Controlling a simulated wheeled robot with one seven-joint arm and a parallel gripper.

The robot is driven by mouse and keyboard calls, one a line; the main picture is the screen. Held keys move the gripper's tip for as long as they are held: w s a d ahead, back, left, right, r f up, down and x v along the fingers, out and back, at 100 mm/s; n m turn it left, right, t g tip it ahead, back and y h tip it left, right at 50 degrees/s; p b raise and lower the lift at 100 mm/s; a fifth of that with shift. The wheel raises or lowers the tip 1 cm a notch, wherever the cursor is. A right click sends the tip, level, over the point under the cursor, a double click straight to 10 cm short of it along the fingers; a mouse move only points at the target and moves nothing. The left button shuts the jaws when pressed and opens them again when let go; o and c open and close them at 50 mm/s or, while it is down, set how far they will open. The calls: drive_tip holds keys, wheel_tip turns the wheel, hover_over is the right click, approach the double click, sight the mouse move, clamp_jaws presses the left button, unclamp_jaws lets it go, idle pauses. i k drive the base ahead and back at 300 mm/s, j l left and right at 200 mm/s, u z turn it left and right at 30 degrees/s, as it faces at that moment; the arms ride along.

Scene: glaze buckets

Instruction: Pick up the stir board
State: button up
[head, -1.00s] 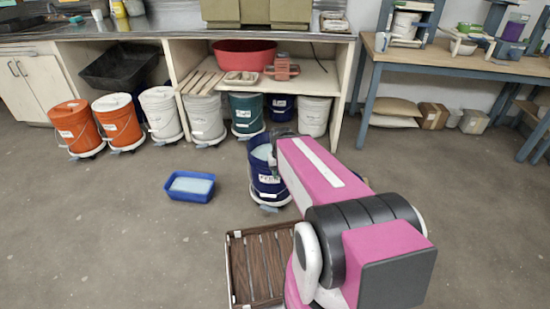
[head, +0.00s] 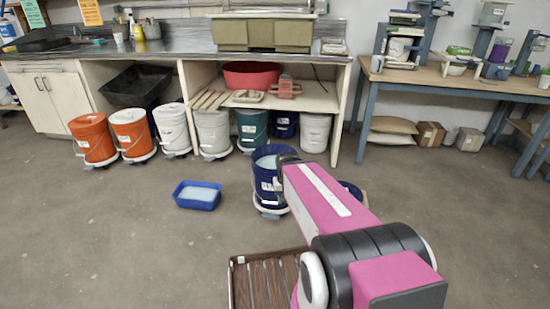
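I cannot make out a stir board for certain. Several pale wooden slats (head: 210,99) lie side by side on the shelf under the counter. A dark blue bucket (head: 268,186) of pale liquid stands on a wheeled base on the floor, just left of my pink arm. A dark part at the far end of my arm (head: 287,158) shows at this bucket's right rim. My gripper's fingers are hidden behind the arm, so I cannot see whether they are open or hold anything.
A blue tub (head: 197,204) of pale liquid sits on the floor. A brown slatted crate (head: 240,283) is at the lower edge. Orange buckets (head: 92,140), white buckets (head: 172,128) and a green bucket (head: 251,126) line the counter. The floor at left is clear.

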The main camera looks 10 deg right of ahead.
sight(223, 99)
drive_tip(key=i+j+z, duration=0.1)
drive_tip(key=j, duration=0.3)
drive_tip(key=i+j, duration=0.3)
drive_tip(key=j, duration=0.15)
drive_tip(key=i+j+z, duration=0.15)
drive_tip(key=j, duration=0.3)
drive_tip(key=i+j, duration=0.25)
drive_tip(key=j, duration=0.2)
drive_tip(key=i+j+z, duration=0.15)
drive_tip(key=j, duration=0.3)
drive_tip(key=i+j+z, duration=0.1)
drive_tip(key=j, duration=0.4)
drive_tip(key=i+j, duration=0.25)
drive_tip(key=j, duration=0.25)
drive_tip(key=i+j+z, duration=0.15)
drive_tip(key=j, duration=0.35)
